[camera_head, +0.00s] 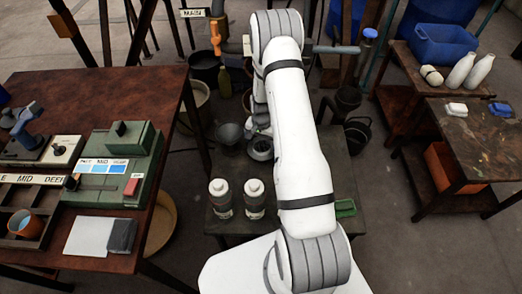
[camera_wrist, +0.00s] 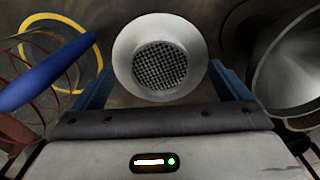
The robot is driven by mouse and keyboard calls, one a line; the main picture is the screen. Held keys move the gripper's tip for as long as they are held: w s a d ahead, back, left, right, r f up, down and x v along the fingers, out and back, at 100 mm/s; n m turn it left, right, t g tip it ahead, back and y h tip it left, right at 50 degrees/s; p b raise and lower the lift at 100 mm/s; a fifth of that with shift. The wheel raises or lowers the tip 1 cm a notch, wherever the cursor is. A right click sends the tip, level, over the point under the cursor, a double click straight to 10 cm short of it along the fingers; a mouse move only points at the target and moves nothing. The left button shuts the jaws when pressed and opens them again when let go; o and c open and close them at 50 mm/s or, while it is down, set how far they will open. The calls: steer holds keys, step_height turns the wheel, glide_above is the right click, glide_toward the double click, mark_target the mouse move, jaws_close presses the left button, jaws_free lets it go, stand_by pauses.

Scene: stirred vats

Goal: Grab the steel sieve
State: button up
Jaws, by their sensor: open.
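The steel sieve (camera_wrist: 160,58) shows in the wrist view as a round, flared metal rim around a dark square mesh. It lies at the top middle, ahead of the palm. My gripper (camera_wrist: 161,72) is open, with one blue finger on each side of the sieve's lower part. I cannot tell whether the fingers touch it. In the head view my white arm reaches over the low dark table (camera_head: 325,165), and its end is mostly hidden behind the arm links. I cannot tell the sieve apart surely there.
In the wrist view a large steel vessel (camera_wrist: 296,65) is close on the right, and a blue handle (camera_wrist: 43,78), red wires and a yellow ring (camera_wrist: 97,50) are on the left. In the head view two capped bottles (camera_head: 220,196) and a grey bowl-like vessel (camera_head: 229,133) stand near my arm.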

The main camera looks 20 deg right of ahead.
steer(key=shift+f, duration=0.9)
steer(key=c, duration=1.1)
